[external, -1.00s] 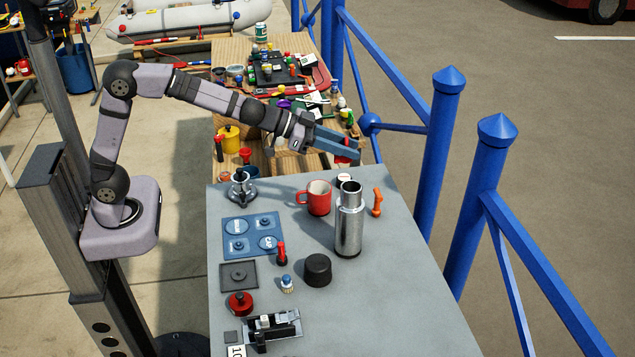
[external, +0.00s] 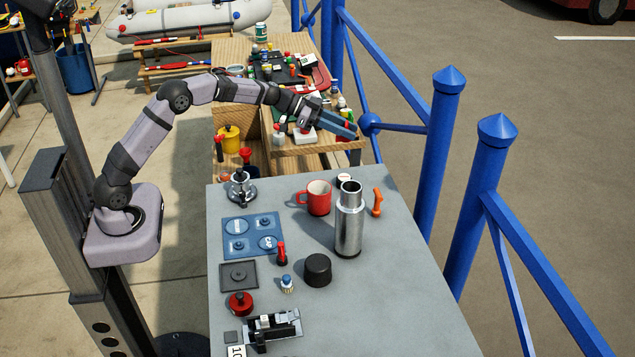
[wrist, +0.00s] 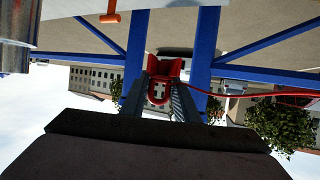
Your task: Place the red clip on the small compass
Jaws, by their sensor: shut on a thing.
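The red clip (wrist: 158,97) is between the two fingers of my gripper (wrist: 160,88) in the wrist view, and a thin red cord runs from it to the right. In the external view my gripper (external: 350,130) is raised beyond the far edge of the grey table. The clip is mostly hidden by the fingers there. A small round white and red thing (external: 344,180) lies at the far side of the grey table, behind the steel flask. I cannot tell whether it is the small compass. The gripper is apart from everything on this table.
The grey table (external: 400,290) holds a steel flask (external: 349,222), a red mug (external: 318,198), an orange-handled thing (external: 377,202), a blue plate (external: 252,248) and a black cylinder (external: 317,270). A crowded wooden table (external: 230,50) stands behind. Blue railings (external: 438,150) run along the right.

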